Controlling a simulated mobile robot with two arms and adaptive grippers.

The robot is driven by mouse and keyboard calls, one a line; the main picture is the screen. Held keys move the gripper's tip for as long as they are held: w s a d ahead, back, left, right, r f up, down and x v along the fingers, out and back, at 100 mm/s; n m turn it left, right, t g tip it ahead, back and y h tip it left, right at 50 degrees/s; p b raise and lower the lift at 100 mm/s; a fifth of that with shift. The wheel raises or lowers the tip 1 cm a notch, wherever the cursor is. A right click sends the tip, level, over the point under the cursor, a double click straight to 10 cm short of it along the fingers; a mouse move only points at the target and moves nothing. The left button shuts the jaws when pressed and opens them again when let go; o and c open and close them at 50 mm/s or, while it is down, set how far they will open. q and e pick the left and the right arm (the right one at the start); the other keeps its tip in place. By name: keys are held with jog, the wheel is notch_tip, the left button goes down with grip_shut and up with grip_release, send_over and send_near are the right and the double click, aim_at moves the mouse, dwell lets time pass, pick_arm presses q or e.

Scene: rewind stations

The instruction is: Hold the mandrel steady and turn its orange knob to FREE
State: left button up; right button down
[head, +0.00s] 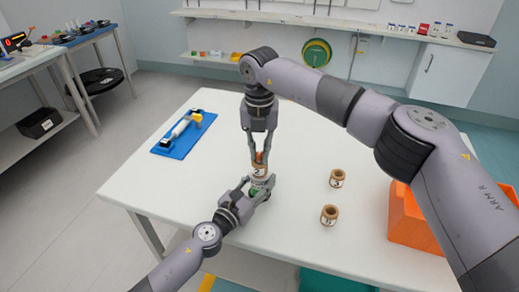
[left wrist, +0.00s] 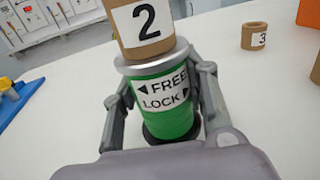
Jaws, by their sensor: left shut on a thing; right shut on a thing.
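The mandrel has a green body (left wrist: 165,112) with a FREE and LOCK label and arrows, a silver flange (left wrist: 152,62) and a dark foot. It stands upright on the white table. A brown core marked 2 (head: 260,171) sits around its upper part; the core also shows in the left wrist view (left wrist: 145,25). My left gripper (head: 262,187) is shut on the green body, one finger on each side. My right gripper (head: 259,153) points down from above, shut on the orange knob (head: 260,158), which shows only in part between its fingers. The knob's setting cannot be read.
Two loose brown cores (head: 337,178) (head: 329,215) stand to the right on the table (head: 215,165). An orange crate (head: 405,215) is at the right edge, partly behind my right arm. A blue tray (head: 176,146) with a white and yellow tool lies back left.

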aim_at(260, 152)
jog(key=shift+w+d, duration=0.1)
jog(key=shift+d, duration=0.05)
jog(key=c, duration=1.5)
grip_release()
jog(key=shift+c, duration=0.2)
jog(key=shift+r, duration=0.1)
notch_tip(260, 152, up, 12)
pick_arm(q)
jog(key=o, duration=1.4)
jog(key=shift+o, duration=0.2)
